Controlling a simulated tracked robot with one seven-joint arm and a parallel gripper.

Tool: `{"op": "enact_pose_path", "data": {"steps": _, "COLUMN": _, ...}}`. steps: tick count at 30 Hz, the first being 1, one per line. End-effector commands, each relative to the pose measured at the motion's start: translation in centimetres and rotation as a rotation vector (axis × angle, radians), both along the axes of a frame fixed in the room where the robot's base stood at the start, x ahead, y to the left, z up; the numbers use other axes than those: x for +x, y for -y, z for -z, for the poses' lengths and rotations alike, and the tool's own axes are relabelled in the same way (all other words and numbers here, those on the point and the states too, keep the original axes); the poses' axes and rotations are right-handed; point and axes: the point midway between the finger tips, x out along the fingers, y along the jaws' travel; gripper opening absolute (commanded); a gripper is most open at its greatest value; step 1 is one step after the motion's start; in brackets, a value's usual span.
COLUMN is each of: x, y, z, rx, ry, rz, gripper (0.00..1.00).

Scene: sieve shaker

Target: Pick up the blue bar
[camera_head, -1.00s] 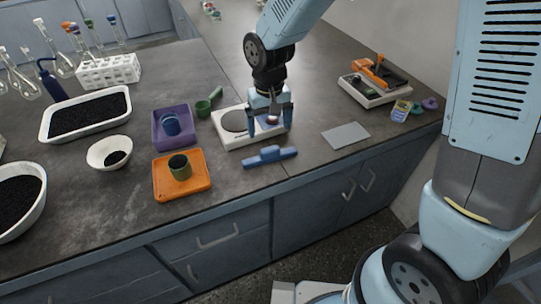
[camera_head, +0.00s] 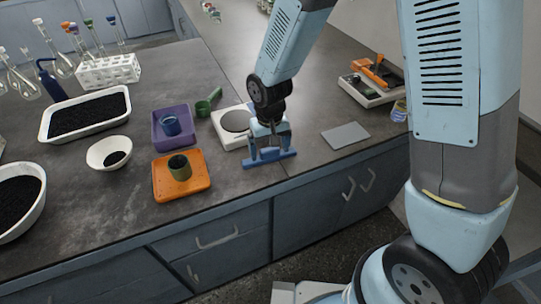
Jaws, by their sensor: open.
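The blue bar (camera_head: 261,161) lies on the dark bench top near its front edge, in front of the white scale. My gripper (camera_head: 268,152) points down at the bar, with its fingers apart. One finger is near the bar's left part and the other near its right part. The fingers overlap the bar in this view, and I cannot tell whether they touch it. The bar's middle is partly hidden by the gripper.
The white scale (camera_head: 226,138) stands just behind the bar. A grey plate (camera_head: 345,135) lies flat to the right. The bench's front edge is close.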

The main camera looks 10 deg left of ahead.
Motion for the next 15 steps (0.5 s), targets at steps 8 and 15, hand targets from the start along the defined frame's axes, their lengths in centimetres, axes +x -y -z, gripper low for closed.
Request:
{"op": "enact_pose_path", "data": {"steps": 8, "x": -0.01, "y": -0.03, "z": -0.04, "rx": 0.000, "ry": 0.000, "rz": -0.001, "gripper": 0.80}}
{"op": "enact_pose_path", "data": {"steps": 15, "x": -0.01, "y": -0.05, "z": -0.05, "rx": 0.000, "ry": 0.000, "rz": -0.001, "gripper": 0.57}}
